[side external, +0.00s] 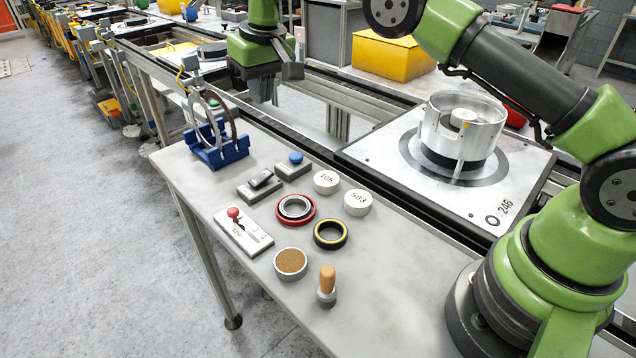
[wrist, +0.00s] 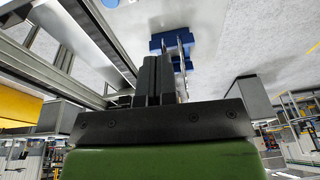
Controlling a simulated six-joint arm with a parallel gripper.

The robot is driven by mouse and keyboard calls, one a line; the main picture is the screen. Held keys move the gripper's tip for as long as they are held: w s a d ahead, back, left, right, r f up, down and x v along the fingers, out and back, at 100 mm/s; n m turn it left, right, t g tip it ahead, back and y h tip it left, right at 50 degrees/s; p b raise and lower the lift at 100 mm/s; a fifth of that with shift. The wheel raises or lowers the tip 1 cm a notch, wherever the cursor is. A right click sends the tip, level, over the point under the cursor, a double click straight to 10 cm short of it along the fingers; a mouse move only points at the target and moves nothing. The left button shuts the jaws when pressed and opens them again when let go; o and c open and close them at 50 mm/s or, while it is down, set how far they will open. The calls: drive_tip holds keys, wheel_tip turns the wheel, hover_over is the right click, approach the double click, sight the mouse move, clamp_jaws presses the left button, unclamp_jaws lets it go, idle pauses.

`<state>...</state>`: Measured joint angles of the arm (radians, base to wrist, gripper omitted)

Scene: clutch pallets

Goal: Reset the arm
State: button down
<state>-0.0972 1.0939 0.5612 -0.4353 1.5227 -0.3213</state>
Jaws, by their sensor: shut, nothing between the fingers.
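My gripper (side external: 262,90) hangs over the conveyor rails at the top middle of the side view, with its fingers pointing down. It is behind and to the right of the blue rack, apart from it. In the wrist view the two dark fingers (wrist: 153,75) lie together with nothing between them. My arm rises from its base at the right and leaves the top of the side view before coming down to the gripper.
A blue rack (side external: 222,158) holds upright rings at the table's far left corner. Labelled white discs (side external: 326,182), a red ring tray (side external: 296,209), a lever box (side external: 243,232) and a wooden-handled tool (side external: 327,284) stand on the table (side external: 390,270). A metal housing (side external: 463,130) sits on the pallet.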

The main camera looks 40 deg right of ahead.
drive_tip(key=s+d+r+m+t+y, duration=0.1)
drive_tip(key=s+d+r+t, duration=0.1)
drive_tip(key=s+r, duration=1.3)
drive_tip(key=s+f+m+t, duration=0.2)
drive_tip(key=s+f, duration=0.1)
drive_tip(key=s, duration=1.5)
drive_tip(key=shift+s+m+t+y, duration=0.15)
drive_tip(key=shift+m+t+y, duration=0.15)
drive_tip(key=shift+t, duration=0.1)
